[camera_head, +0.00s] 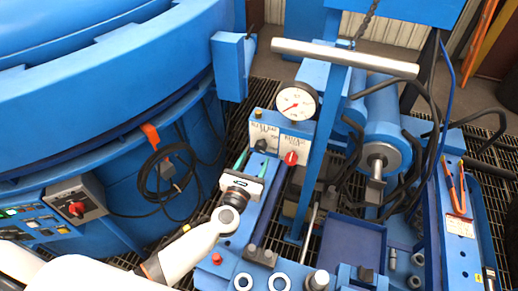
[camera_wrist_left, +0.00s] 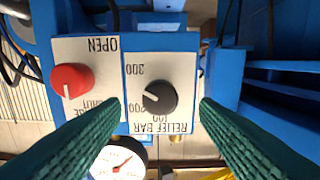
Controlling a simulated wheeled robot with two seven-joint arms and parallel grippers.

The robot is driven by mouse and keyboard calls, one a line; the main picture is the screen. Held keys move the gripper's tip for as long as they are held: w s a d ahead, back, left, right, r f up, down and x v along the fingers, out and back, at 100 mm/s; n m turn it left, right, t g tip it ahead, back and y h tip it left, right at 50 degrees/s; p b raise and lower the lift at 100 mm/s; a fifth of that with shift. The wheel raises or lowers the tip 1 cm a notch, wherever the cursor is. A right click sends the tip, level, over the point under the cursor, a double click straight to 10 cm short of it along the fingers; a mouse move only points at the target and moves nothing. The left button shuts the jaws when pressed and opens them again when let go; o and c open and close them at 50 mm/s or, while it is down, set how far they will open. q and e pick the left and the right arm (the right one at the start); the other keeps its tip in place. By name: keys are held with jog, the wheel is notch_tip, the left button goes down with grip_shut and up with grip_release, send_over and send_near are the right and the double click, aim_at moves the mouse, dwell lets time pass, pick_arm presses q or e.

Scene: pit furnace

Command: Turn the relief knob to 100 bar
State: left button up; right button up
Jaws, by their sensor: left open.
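The relief knob is a black round knob (camera_wrist_left: 160,97) on a white plate lettered RELIEF BAR, which reads upside down in the left wrist view. Its white mark points left in that view, between the 300 and 200 markings; 100 is printed below the knob. In the head view the knob (camera_head: 260,145) sits on the panel just beyond my left gripper (camera_head: 251,162). My left gripper is open, its green fingers (camera_wrist_left: 160,112) on either side of the knob in the picture, with visible gaps. Contact is not visible. My right gripper is out of view.
A red knob (camera_wrist_left: 72,80) on the adjoining plate sits close to one finger. A pressure gauge (camera_head: 297,102) stands above the panel. A blue post (camera_head: 325,140) and hoses are to the right; the big blue furnace (camera_head: 110,90) fills the left.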

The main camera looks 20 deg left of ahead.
aim_at(259, 150)
pick_arm(q)
jog(key=w, duration=0.4)
jog(key=shift+w, duration=0.35)
jog(key=c, duration=1)
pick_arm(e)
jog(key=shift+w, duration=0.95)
